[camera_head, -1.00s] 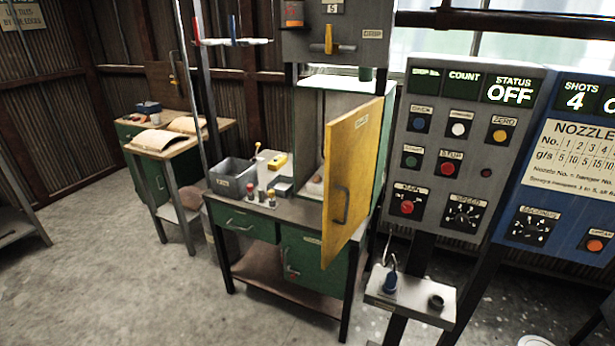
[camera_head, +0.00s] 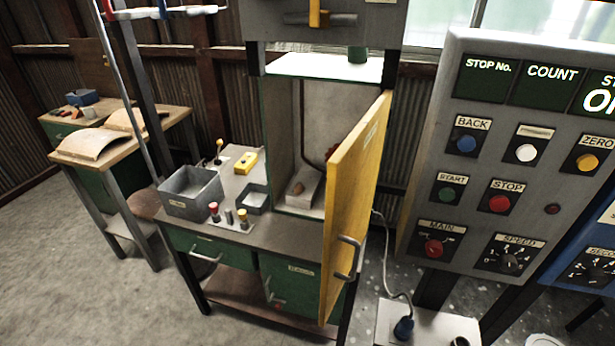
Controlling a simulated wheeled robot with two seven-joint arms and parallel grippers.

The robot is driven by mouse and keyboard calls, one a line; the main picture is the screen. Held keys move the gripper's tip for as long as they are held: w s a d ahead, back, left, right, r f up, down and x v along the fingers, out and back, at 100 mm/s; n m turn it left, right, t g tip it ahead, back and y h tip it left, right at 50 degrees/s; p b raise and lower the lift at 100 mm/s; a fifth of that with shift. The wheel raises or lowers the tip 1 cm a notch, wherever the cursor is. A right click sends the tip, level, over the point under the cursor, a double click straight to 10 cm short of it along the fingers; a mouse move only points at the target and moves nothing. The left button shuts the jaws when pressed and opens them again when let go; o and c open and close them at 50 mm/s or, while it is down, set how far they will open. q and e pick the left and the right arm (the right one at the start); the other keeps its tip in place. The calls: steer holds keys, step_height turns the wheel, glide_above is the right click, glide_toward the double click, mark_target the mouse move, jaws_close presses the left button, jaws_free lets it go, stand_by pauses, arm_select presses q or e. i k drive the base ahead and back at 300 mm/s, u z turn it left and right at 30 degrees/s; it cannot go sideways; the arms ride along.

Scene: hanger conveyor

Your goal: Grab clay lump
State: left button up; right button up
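A small brownish lump (camera_head: 306,172), possibly the clay lump, sits in a light box or holder (camera_head: 303,192) inside the open cabinet (camera_head: 287,125) on the green workbench. It is small in view, so I cannot tell its material. The cabinet's yellow door (camera_head: 352,205) stands open toward me and hides the right part of the interior. Neither of my grippers is in view.
The bench top (camera_head: 150,218) holds a grey bin (camera_head: 190,190), a small tray (camera_head: 255,198), a yellow block (camera_head: 246,162) and small knobs. A control panel (camera_head: 490,160) stands at right. A second desk (camera_head: 120,135) is at left. The floor at front left is clear.

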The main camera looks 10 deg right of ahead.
mark_target(299, 187)
steer(key=z, duration=0.5)
steer(key=i, duration=0.9)
steer(key=z, duration=0.55)
